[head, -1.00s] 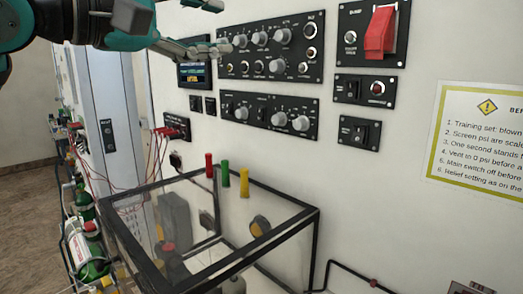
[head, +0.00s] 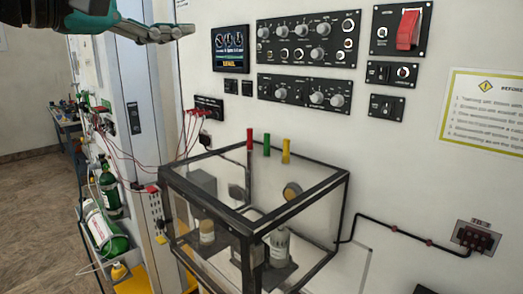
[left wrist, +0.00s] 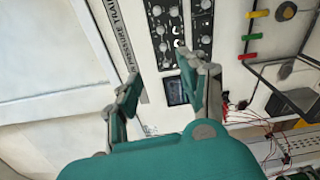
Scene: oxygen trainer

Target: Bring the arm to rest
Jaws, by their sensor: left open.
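My left gripper (head: 186,32) reaches in from the upper left of the head view, teal and grey, in front of the panel wall. It also shows in the left wrist view (left wrist: 162,78), where its two fingers are spread apart with nothing between them. The small display screen (head: 230,48) is to the right of the fingertips in the head view, and it shows in the wrist view (left wrist: 175,91) between and beyond the fingers. My right gripper is in neither view.
Black knob panels (head: 309,40) and a red switch cover (head: 408,30) are on the wall. A clear black-framed box (head: 340,215) juts out below, with red, green and yellow posts behind it. Open floor (head: 40,220) lies further left.

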